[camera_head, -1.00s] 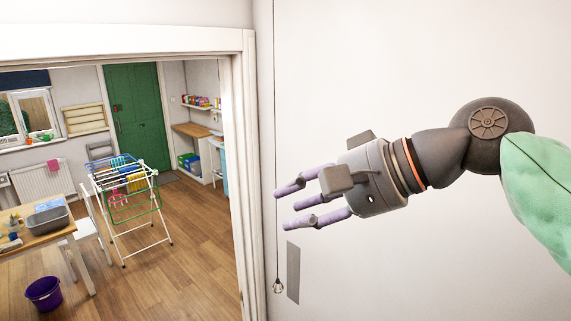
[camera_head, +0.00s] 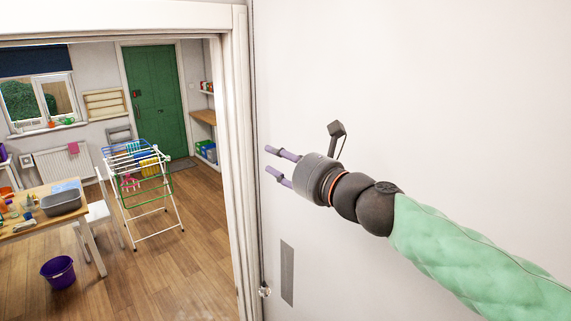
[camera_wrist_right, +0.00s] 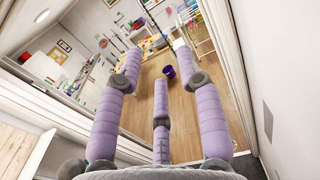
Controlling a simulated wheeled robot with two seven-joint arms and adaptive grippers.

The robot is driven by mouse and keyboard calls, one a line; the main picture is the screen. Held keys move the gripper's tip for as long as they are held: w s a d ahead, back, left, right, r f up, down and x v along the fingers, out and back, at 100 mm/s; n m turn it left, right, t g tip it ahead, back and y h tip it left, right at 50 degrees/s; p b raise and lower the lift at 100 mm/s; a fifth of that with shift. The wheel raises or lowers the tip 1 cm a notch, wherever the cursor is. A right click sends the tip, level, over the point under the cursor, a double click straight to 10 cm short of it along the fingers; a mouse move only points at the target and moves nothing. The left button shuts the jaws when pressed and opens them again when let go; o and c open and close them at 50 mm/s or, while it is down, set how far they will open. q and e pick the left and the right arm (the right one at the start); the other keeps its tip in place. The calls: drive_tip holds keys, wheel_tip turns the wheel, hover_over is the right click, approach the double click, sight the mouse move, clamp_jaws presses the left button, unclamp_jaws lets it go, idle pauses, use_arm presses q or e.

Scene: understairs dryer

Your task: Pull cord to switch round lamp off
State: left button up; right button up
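A thin dark pull cord (camera_head: 259,215) hangs along the right edge of the white door frame and ends in a small clear knob (camera_head: 264,291). My right gripper (camera_head: 267,160) reaches in from the right in front of the pale wall, with its fingers spread and nothing between them. Its fingertips appear just right of the cord, well above the knob; whether they touch it I cannot tell.
A grey wall plate (camera_head: 287,272) is right of the knob. The white door frame (camera_head: 236,170) stands left of the cord. Beyond it are a drying rack (camera_head: 150,190), a table (camera_head: 30,229), a purple bucket (camera_head: 58,272) and a green door (camera_head: 155,100).

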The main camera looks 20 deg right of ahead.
drive_tip(key=x, duration=0.8)
drive_tip(key=shift+w, duration=0.35)
drive_tip(key=shift+f, duration=0.1)
clamp_jaws()
drive_tip(key=shift+f, duration=0.1)
drive_tip(key=shift+f+b, duration=1.05)
drive_tip(key=shift+b, duration=0.2)
drive_tip(key=shift+c, duration=0.2)
unclamp_jaws()
drive_tip(key=shift+r, duration=0.15)
drive_tip(key=shift+s, duration=0.1)
